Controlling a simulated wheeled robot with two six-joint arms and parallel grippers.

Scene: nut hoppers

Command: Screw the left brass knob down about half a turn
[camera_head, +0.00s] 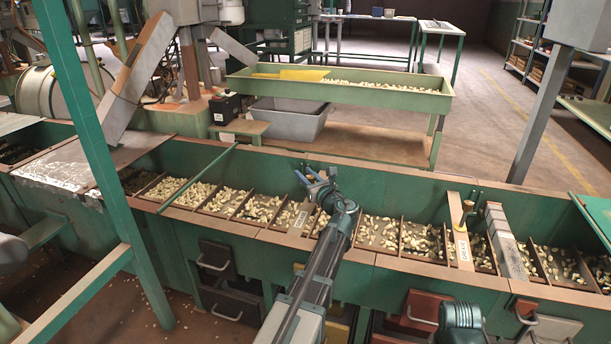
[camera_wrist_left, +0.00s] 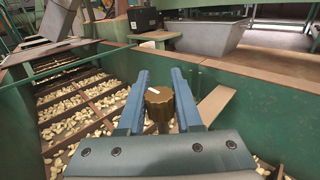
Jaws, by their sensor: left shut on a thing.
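The left brass knob (camera_wrist_left: 158,103) shows between my left gripper's blue fingers in the left wrist view. It has a ribbed brown side and a white mark on its top. My left gripper (camera_head: 316,180) is shut on it above the green hopper trough; the gripper hides the knob in the head view. A wooden slat with a white label (camera_head: 300,219) lies just below the gripper. A second brass knob (camera_head: 467,205) stands to the right, over another labelled slat (camera_head: 462,249).
The long green trough (camera_head: 400,190) has compartments of pale nuts (camera_head: 380,232). A grey slatted block (camera_head: 508,243) crosses it at the right. A green rod (camera_head: 198,178) lies across it at the left. A green post (camera_head: 95,130) stands at the left.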

